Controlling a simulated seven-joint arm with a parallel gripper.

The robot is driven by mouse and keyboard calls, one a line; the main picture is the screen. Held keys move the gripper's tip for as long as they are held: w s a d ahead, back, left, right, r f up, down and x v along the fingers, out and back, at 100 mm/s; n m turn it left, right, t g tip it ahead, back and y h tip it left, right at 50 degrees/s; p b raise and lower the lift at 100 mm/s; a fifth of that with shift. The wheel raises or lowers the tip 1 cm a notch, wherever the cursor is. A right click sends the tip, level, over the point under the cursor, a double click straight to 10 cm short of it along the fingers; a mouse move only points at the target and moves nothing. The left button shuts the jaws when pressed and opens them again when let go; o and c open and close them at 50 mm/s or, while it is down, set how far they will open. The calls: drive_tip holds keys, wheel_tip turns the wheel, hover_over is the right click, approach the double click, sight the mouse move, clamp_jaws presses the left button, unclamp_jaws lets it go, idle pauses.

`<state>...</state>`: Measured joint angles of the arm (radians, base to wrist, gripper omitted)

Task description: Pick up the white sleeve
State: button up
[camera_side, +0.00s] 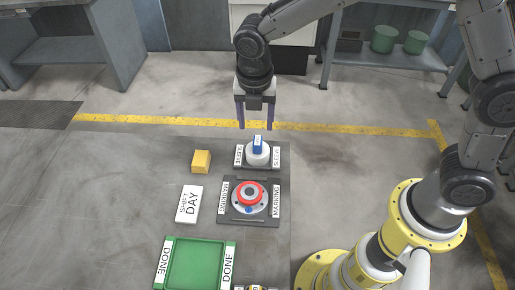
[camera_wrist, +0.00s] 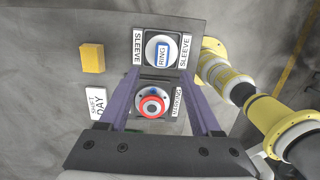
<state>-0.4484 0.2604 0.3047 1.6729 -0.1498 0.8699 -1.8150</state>
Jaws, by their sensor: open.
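The white sleeve (camera_side: 258,158) is a short round white part on a dark plate between labels reading SLEEVE. In the wrist view, my gripper's fingers (camera_wrist: 163,84) reach up from the lower part of the picture.
The marking plate (camera_side: 227,213) in front of the sleeve holds a red-and-white round part (camera_side: 249,195). A yellow block (camera_side: 201,161), a SHIFT DAY card (camera_side: 188,204) and a green DONE tray (camera_side: 197,240) are to the left.

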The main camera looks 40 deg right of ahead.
sight(257, 140)
drive_tip(key=f, duration=0.3)
drive_tip(key=d+f, duration=0.1)
drive_tip(key=f, duration=0.2)
drive_tip(key=w+f, duration=0.1)
drive_tip(key=f, duration=0.2)
drive_tip(key=shift+d, duration=0.2)
clamp_jaws()
